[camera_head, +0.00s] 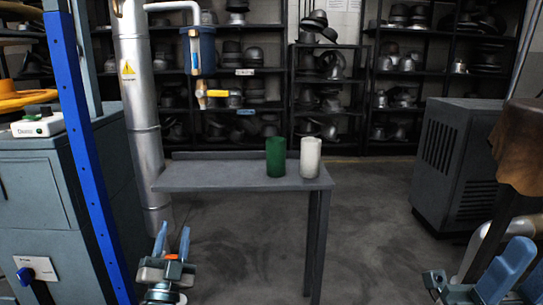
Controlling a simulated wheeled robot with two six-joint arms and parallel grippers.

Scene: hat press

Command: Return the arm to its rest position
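My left gripper (173,238) is at the bottom left of the head view, its two blue fingers pointing up and apart with nothing between them. It is in front of the table's left end and apart from it. My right gripper (524,262) is at the bottom right corner, partly cut off by the frame edge. Its blue fingers show, but I cannot tell how far apart they are. I see nothing held in its visible part.
A grey table (225,178) holds an upright green cylinder (275,158) and a white one (310,158). A blue post (85,150) and grey machine (45,200) stand left, a dark cabinet (455,165) right. Hat shelves (330,90) line the back. Floor between table and cabinet is clear.

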